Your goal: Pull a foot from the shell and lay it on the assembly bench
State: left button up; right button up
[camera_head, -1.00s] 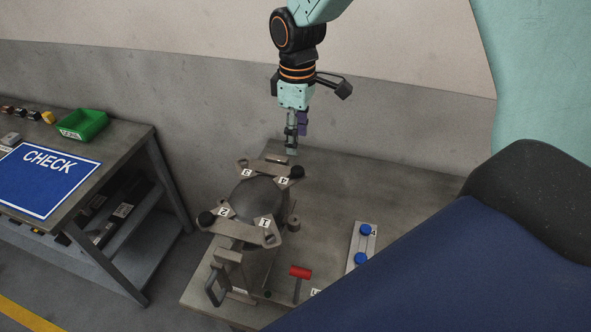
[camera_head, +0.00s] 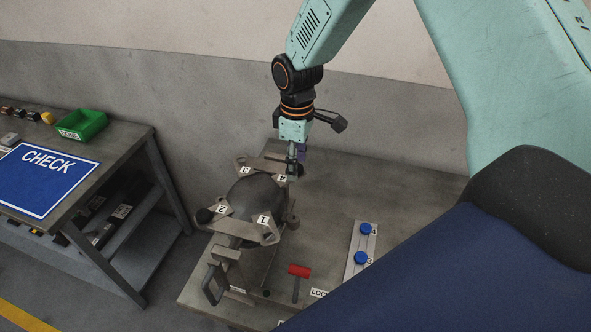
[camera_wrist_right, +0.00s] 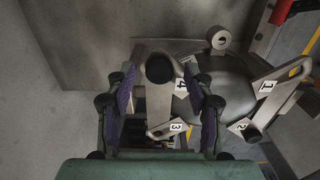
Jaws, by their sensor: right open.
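The shell (camera_head: 257,196) is a dark dome in a metal frame with corners tagged 1 to 4, standing on the bench (camera_head: 335,185). A black foot (camera_wrist_right: 158,68) sits at corner 4; my right gripper largely covers it in the head view. Another black foot (camera_head: 204,216) sits at corner 2. My right gripper (camera_head: 297,168) points down over corner 4. In the right wrist view, its open fingers (camera_wrist_right: 161,72) stand to either side of the corner 4 foot, which appears between them; contact cannot be told. My left gripper is not in view.
A plate (camera_head: 350,266) with two blue knobs and a red-headed tool (camera_head: 299,271) lie right of the shell. A clamp handle (camera_head: 212,286) is at the front. Another table (camera_head: 128,150) at left holds a CHECK mat (camera_head: 45,178) and green bin (camera_head: 82,124). The bench's back right is clear.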

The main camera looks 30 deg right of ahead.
jog(key=shift+w, duration=0.1)
dwell(0.3)
jog(key=shift+r+p, duration=0.1)
jog(key=shift+p, duration=0.2)
dwell(0.4)
jog(key=shift+p, duration=0.3)
dwell(0.3)
grip_shut()
dwell(0.4)
